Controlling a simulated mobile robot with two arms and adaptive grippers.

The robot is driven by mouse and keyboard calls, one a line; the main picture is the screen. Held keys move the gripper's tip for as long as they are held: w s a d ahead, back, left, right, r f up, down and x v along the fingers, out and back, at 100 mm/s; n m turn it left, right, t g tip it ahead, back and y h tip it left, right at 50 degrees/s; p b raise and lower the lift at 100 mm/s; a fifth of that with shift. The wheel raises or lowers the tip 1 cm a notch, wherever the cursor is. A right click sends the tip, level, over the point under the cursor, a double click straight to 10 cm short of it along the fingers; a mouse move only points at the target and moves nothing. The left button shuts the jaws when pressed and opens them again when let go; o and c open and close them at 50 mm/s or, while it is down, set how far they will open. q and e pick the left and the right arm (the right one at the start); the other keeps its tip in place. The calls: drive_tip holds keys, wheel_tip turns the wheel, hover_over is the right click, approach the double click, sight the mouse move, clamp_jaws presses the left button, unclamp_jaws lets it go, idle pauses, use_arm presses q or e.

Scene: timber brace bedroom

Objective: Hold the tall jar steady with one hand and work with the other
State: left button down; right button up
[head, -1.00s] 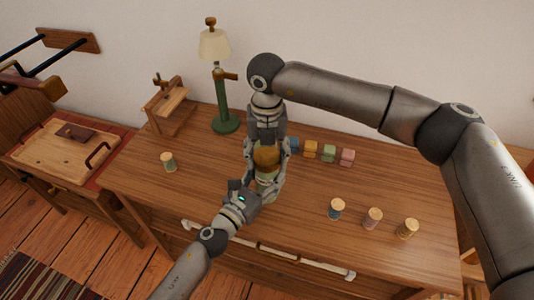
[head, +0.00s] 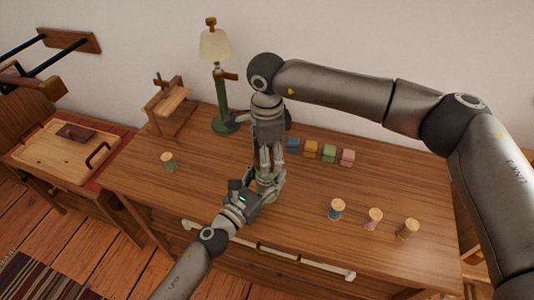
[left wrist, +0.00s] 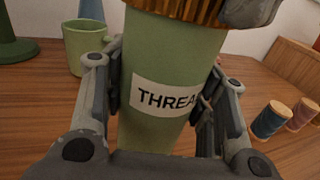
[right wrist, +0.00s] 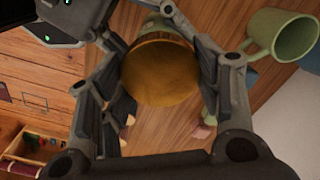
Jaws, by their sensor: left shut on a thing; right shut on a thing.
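The tall jar is pale green with a white label reading "THREA" and stands upright in the left wrist view (left wrist: 165,60). My left gripper (head: 262,190) is shut around its body from the front, with a finger on each side. The brown-gold lid (right wrist: 160,72) fills the middle of the right wrist view and shows at the top of the left wrist view (left wrist: 180,10). My right gripper (head: 270,168) reaches down from above, shut on the lid. In the head view, fingers hide most of the jar and lid.
A green mug (left wrist: 85,45) stands behind the jar. A green lamp (head: 222,118) stands behind, to the left. Several small coloured blocks (head: 328,153) sit to the right, and spools (head: 373,218) stand nearer the front. One spool (head: 168,162) stands at left.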

drive_tip(key=n, duration=0.3)
drive_tip(key=shift+n, duration=0.3)
drive_tip(key=n, duration=1.2)
drive_tip(key=shift+n, duration=0.3)
drive_tip(key=shift+r, duration=0.2)
drive_tip(key=shift+r, duration=0.95)
drive_tip(key=shift+r, duration=0.1)
